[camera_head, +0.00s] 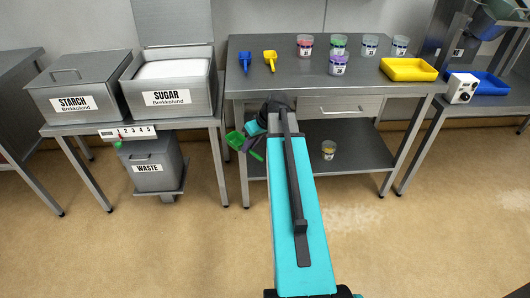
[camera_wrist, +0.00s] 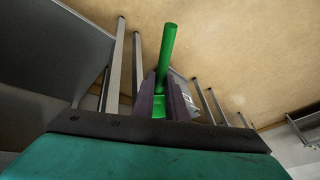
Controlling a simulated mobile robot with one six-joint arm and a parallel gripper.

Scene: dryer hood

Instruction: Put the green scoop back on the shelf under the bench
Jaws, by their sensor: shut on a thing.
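The green scoop (camera_head: 235,140) is in my gripper (camera_head: 249,141), at the left front of the bench (camera_head: 285,80), below its top. In the wrist view the scoop (camera_wrist: 167,52) sticks out from between the two dark fingers of my gripper (camera_wrist: 162,90), which are shut on it. The shelf under the bench (camera_head: 358,153) shows right of my arm; my arm hides part of it. The scoop is left of the visible shelf area; I cannot tell its exact gap to the bench legs.
A tub with yellow contents (camera_head: 328,150) stands on the shelf. Blue (camera_head: 245,62) and yellow (camera_head: 270,59) scoops, several tubs and a yellow tray (camera_head: 408,69) are on the bench. A drawer (camera_head: 340,106) sits above the shelf. The waste bin (camera_head: 152,163) stands left.

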